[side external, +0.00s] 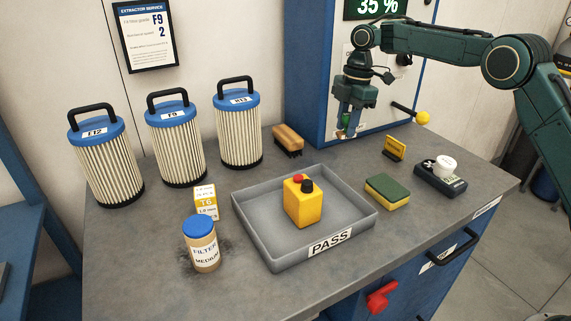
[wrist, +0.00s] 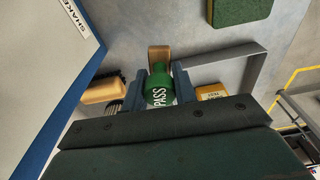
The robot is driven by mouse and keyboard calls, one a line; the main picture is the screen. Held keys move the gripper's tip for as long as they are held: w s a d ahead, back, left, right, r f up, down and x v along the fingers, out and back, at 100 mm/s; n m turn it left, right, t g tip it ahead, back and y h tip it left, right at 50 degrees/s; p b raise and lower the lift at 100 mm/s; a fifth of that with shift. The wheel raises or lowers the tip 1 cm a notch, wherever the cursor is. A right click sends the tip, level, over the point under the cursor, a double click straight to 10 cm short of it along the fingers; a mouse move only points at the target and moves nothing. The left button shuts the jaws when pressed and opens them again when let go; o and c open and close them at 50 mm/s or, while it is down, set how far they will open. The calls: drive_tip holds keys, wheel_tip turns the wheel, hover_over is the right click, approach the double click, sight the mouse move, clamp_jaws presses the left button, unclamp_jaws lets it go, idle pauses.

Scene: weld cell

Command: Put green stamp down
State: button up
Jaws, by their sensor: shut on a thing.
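The green stamp (wrist: 159,90), marked PASS in white, sits between the two fingers of my gripper (wrist: 160,80) in the wrist view. A tan block shows just past its far end; I cannot tell whether it belongs to the stamp. In the side view my gripper (side external: 347,130) is shut and points down, in front of the blue cabinet at the back of the bench. The stamp is mostly hidden there by the fingers, and I cannot tell whether it touches the bench.
A grey PASS tray (side external: 258,247) holds a yellow box (side external: 303,207). A brush (side external: 288,141) lies left of my gripper. Bench between brush and sign looks clear.

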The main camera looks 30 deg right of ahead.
drive_tip(key=s+a+r+m, duration=0.1)
drive_tip(key=s+a+m, duration=0.15)
drive_tip(key=a, duration=1.25)
drive_tip(key=s+a+m, duration=0.2)
drive_tip(key=s+a, duration=0.1)
drive_tip(key=a, duration=1.1)
drive_tip(key=s+a, duration=0.2)
drive_tip(key=a, duration=0.2)
drive_tip(key=s+a+m, duration=0.1)
drive_tip(key=s+a, duration=0.2)
drive_tip(key=a, duration=0.1)
drive_tip(key=s+a+r+m+t, duration=0.1)
drive_tip(key=s+a, duration=0.2)
drive_tip(key=a, duration=0.2)
drive_tip(key=s+a+f, duration=0.2)
drive_tip(key=a, duration=0.1)
drive_tip(key=s+a+f, duration=0.2)
drive_tip(key=a, duration=0.2)
drive_tip(key=s+a+f, duration=0.2)
drive_tip(key=a, duration=0.2)
drive_tip(key=shift+s+f, duration=0.3)
drive_tip(key=shift+f, duration=0.1)
drive_tip(key=shift+d+f, duration=0.1)
drive_tip(key=shift+f, duration=2.4)
drive_tip(key=shift+f, duration=0.15)
drive_tip(key=o, duration=1)
drive_tip(key=shift+c, duration=0.2)
